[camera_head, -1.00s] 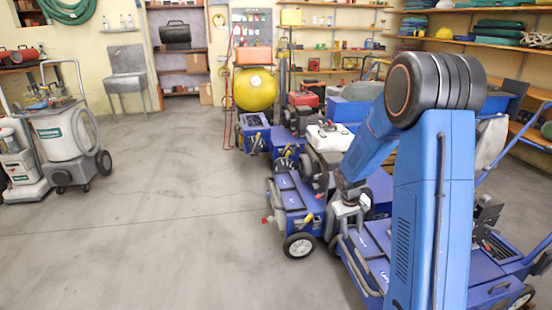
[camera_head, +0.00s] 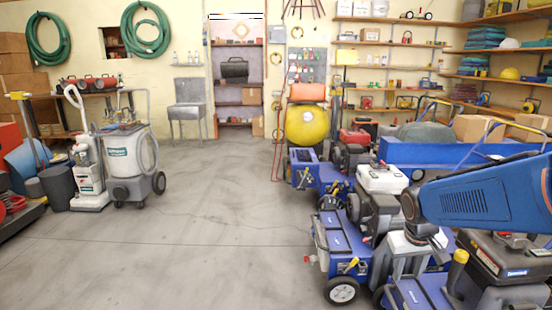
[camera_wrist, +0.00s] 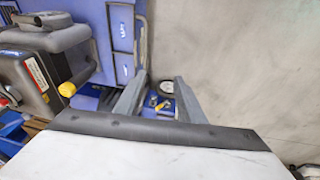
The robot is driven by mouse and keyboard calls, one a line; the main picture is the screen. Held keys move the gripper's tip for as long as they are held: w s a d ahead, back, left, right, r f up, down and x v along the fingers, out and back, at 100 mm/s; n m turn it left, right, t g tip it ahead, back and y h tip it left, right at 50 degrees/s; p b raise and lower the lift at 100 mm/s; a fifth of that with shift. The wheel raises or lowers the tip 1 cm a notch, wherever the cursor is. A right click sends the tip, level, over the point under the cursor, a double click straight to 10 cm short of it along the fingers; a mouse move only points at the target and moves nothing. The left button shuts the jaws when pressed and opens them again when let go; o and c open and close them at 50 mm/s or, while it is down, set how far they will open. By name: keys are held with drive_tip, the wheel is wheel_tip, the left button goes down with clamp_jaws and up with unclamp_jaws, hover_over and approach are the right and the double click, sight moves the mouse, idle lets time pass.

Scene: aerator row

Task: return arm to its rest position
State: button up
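My gripper (camera_wrist: 159,82) is open in the wrist view, its two grey fingers apart with nothing held between them. Blue machine parts and a small wheel show beyond the fingertips. In the head view my arm comes in from the right edge, and my gripper hangs low over the blue aerators; its fingertips are hard to make out there. A near blue aerator (camera_head: 341,240) stands left of it, and another (camera_head: 318,174) stands farther back. A dark engine with a yellow cap (camera_wrist: 40,75) is at the left of the wrist view.
Open concrete floor (camera_head: 180,230) lies left of the aerators. A yellow tank (camera_head: 306,128) stands behind the row. A blue cart (camera_head: 400,152) and loaded shelves are at the back right.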

drive_tip(key=s+a+r+t, duration=0.1)
drive_tip(key=s+a+r, duration=0.2)
drive_tip(key=s, duration=0.6)
drive_tip(key=s+a+r+t+y, duration=0.1)
drive_tip(key=s+a+r, duration=0.2)
drive_tip(key=s, duration=0.7)
drive_tip(key=shift+a+t+y, duration=0.3)
drive_tip(key=shift+a, duration=0.25)
drive_tip(key=shift+d+r, duration=0.1)
